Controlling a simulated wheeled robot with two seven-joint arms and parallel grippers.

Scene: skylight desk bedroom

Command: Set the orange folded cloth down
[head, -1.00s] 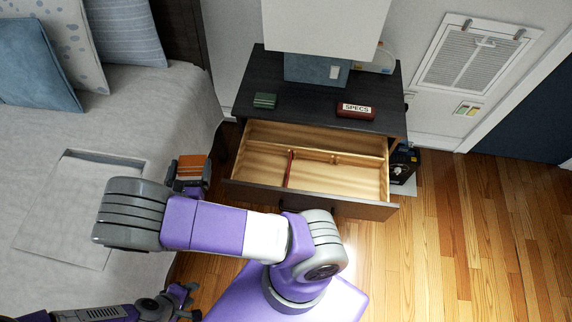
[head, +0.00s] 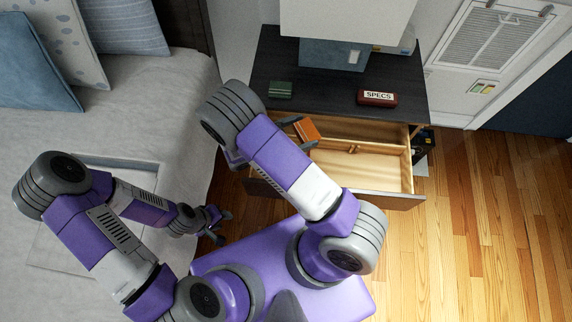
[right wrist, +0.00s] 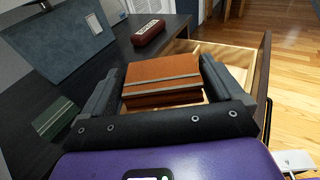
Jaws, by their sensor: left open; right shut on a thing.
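The orange folded cloth (head: 306,131), with a grey band across it in the right wrist view (right wrist: 158,72), is between the fingers of my right gripper (head: 298,130). My right gripper is shut on it and appears over the left part of the open drawer (head: 372,166). Whether the cloth touches the drawer cannot be told. My left gripper (head: 215,223) is open and empty, low beside the bed. My right arm hides the drawer's left front.
The dark nightstand (head: 325,90) bears a green box (head: 280,89), a red SPECS case (head: 377,97) and a blue-grey box (head: 325,53). The drawer has wooden dividers and bare compartments. The bed (head: 150,100) is at left; open floor (head: 490,210) is at right.

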